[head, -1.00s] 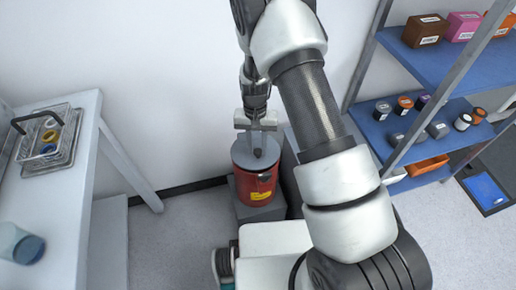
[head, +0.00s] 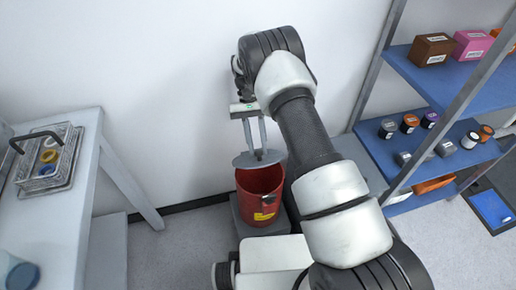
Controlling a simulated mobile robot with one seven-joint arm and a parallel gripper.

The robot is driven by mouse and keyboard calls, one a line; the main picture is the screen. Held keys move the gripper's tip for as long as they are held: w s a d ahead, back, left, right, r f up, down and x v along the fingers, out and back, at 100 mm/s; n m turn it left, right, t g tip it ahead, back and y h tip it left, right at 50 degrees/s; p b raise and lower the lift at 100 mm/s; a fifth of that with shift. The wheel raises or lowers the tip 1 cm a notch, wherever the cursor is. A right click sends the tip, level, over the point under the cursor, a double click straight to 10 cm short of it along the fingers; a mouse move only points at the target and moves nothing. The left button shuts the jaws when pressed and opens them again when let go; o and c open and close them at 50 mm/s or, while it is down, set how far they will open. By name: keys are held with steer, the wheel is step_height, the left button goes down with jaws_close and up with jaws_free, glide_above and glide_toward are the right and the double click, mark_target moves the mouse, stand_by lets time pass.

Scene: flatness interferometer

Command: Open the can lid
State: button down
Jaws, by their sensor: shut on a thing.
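The red can (head: 258,207) with a yellow label stands upright on a grey block near the wall. Its mouth is uncovered and the dark red inside shows. The round grey lid (head: 243,161) is above the can's back rim, roughly level. My gripper (head: 260,152) is above the can, fingers pointing down, shut on the lid at its small knob. Whether the lid still touches the can at the back is hard to tell.
A white table (head: 70,220) stands at the left with a wire basket (head: 47,158) of small rolls and a jar (head: 18,272). A blue-shelved rack (head: 432,145) with boxes and small jars stands at the right. Floor is clear between table and can.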

stand_by(0.3)
steer(key=c, duration=1.5)
jaws_free()
steer(key=shift+o, duration=0.2)
step_height(320, 180, up, 10)
steer(key=p, duration=0.1)
steer(key=shift+p, duration=0.35)
steer(key=shift+c, duration=0.4)
